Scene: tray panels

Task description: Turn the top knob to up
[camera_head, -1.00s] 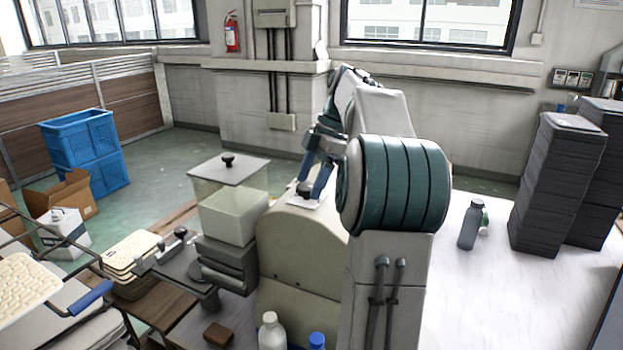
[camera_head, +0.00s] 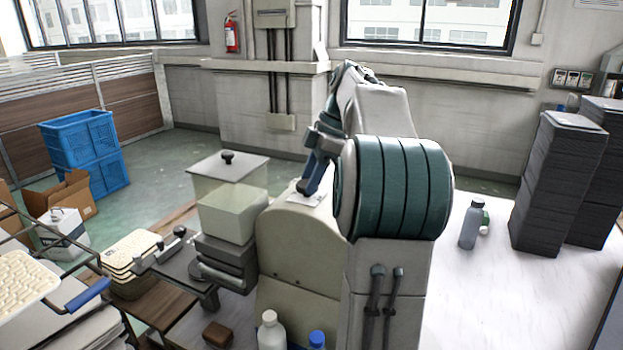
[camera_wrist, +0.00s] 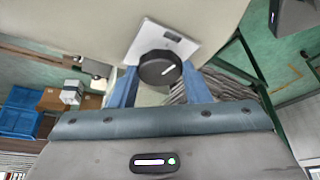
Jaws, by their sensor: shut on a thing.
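The black round knob (camera_wrist: 160,68) shows in the wrist view, on a white plate (camera_wrist: 184,42) fixed to a cream panel (camera_wrist: 90,25). In the head view, my gripper (camera_head: 305,188) is down at the top of the cream curved housing (camera_head: 290,262).
A clear box with a black-knobbed lid (camera_head: 229,167) stands left of the housing. White (camera_head: 270,332) and blue-capped (camera_head: 317,341) bottles stand in front of it. A grey bottle (camera_head: 470,225) and dark stacks (camera_head: 556,185) stand at right. The white tabletop between is clear.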

